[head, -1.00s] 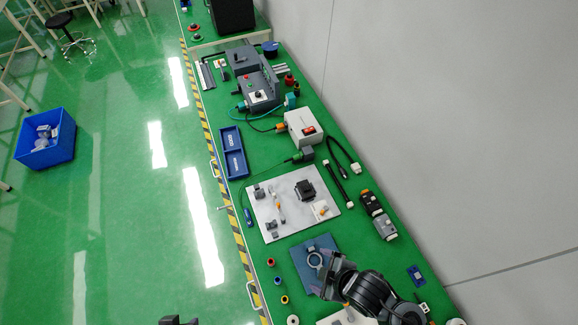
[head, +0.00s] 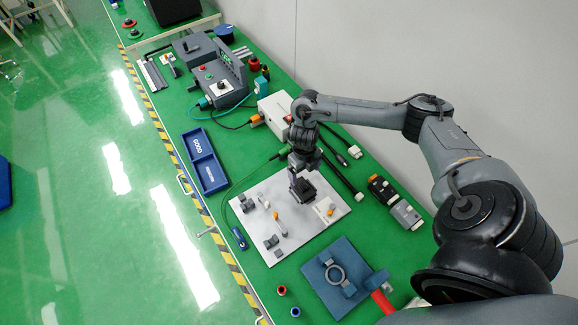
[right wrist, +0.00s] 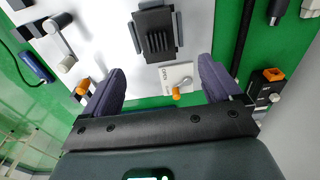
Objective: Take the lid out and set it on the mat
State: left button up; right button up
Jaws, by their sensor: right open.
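A dark finned block (right wrist: 157,38) sits on the white plate (head: 268,197). I cannot tell whether this block is the lid or holds it. My right gripper (head: 299,188) is above the block and partly hides it in the head view. In the right wrist view my right gripper (right wrist: 160,82) has its two fingers wide apart with nothing between them, and the block lies ahead of the fingertips. My left gripper is out of view.
A white part with an orange knob (right wrist: 177,80) is near the block. Small clamps (head: 271,242) stand on the plate's left side. A blue tray (head: 205,160), a white box (head: 277,112) and dark connectors (head: 382,190) surround the plate. Coloured rings (head: 282,290) lie left of the mat.

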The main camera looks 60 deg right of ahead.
aim_at(298, 182)
pick_arm(q)
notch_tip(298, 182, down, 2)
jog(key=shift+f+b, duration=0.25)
jog(key=shift+b, duration=0.65)
pick_arm(e)
jog(key=shift+t, duration=0.4)
jog(key=w+f, duration=0.1)
jog(key=f, duration=0.5)
jog(key=w+d+f, duration=0.1)
jog(key=f, duration=0.2)
jog(key=shift+w+f, duration=0.15)
jog(key=shift+w, duration=0.2)
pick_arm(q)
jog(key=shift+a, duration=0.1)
pick_arm(e)
jog(key=c, duration=1.1)
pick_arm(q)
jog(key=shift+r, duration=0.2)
pick_arm(e)
jog(key=shift+a+r, duration=0.1)
jog(key=shift+r, duration=0.15)
jog(key=shift+r+p, duration=0.4)
jog(key=shift+p, duration=0.1)
jog(key=shift+c, duration=0.2)
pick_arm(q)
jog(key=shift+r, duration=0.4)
pick_arm(e)
jog(key=shift+r, duration=0.1)
